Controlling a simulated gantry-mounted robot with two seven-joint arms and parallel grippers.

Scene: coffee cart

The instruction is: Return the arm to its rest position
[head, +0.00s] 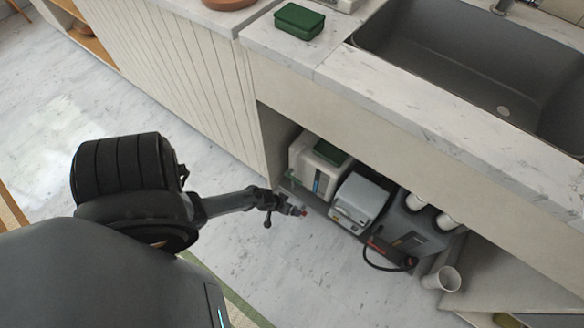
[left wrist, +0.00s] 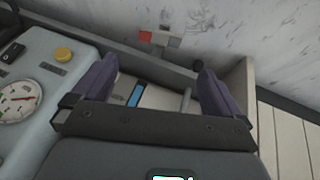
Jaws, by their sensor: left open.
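My left arm comes in from the left in the head view, and its gripper (head: 290,208) is over the marble floor in front of the low cabinet opening. In the left wrist view the gripper (left wrist: 158,88) has its two purple fingers spread wide apart. Nothing is held between them. A white machine with a blue stripe (left wrist: 136,95) shows behind the gap between the fingers. It also shows inside the opening in the head view (head: 303,172). My right gripper is not in view.
A grey machine (head: 359,198) and a dark machine (head: 414,228) stand beside the white one under the counter (head: 430,95). A green box (head: 299,19) sits on the counter near the sink (head: 470,70). Floor left of the cabinet is clear.

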